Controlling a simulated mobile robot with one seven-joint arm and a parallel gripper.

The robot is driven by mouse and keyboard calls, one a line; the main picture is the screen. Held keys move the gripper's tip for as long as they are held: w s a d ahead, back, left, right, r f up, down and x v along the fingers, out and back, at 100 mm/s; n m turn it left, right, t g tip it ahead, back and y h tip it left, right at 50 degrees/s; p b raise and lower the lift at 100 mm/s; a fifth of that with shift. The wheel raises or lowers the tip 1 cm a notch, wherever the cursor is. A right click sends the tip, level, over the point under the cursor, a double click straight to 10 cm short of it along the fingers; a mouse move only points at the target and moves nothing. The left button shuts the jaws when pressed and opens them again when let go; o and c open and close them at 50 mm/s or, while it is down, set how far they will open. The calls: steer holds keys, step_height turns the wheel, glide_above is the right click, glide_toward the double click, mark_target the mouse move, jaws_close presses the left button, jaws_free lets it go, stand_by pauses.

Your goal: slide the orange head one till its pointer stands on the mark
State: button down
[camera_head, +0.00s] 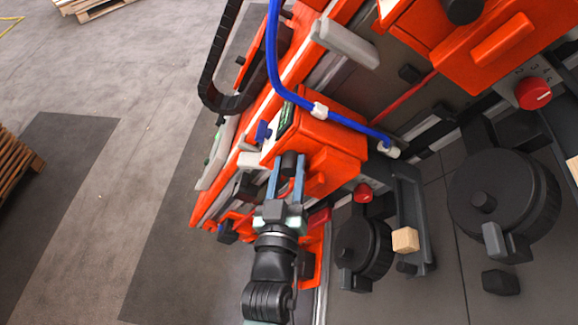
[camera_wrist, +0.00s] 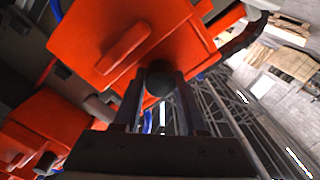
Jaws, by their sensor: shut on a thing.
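The orange head (camera_head: 330,136) sits on the orange gantry beam in the middle of the head view. It also fills the upper middle of the wrist view (camera_wrist: 110,40). A round black knob (camera_head: 290,158) stands out from its near side, and it shows in the wrist view (camera_wrist: 160,79). My gripper (camera_head: 287,172) is shut on this knob, with one finger on each side; the fingers show in the wrist view (camera_wrist: 160,100). A small dark and green plate (camera_head: 285,118) is at the head's upper left edge. I cannot make out the pointer or the mark.
A second orange head (camera_head: 490,50) with a black knob is at the upper right. A blue hose (camera_head: 345,122) runs over the first head. Black handwheels (camera_head: 362,250) (camera_head: 503,203), a red knob (camera_head: 533,93) and a wooden block (camera_head: 405,240) lie to the right. Open floor is left.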

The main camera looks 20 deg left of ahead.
steer(key=shift+s+a+f+b, duration=0.1)
steer(key=shift+a+f+b, duration=0.05)
steer(key=shift+f+b, duration=0.25)
steer(key=c, duration=0.7)
jaws_free()
steer(key=shift+c, duration=0.2)
steer(key=shift+r, duration=0.1)
steer(key=b+v, duration=0.3)
steer(key=v, duration=1)
steer(key=shift+r, duration=0.15)
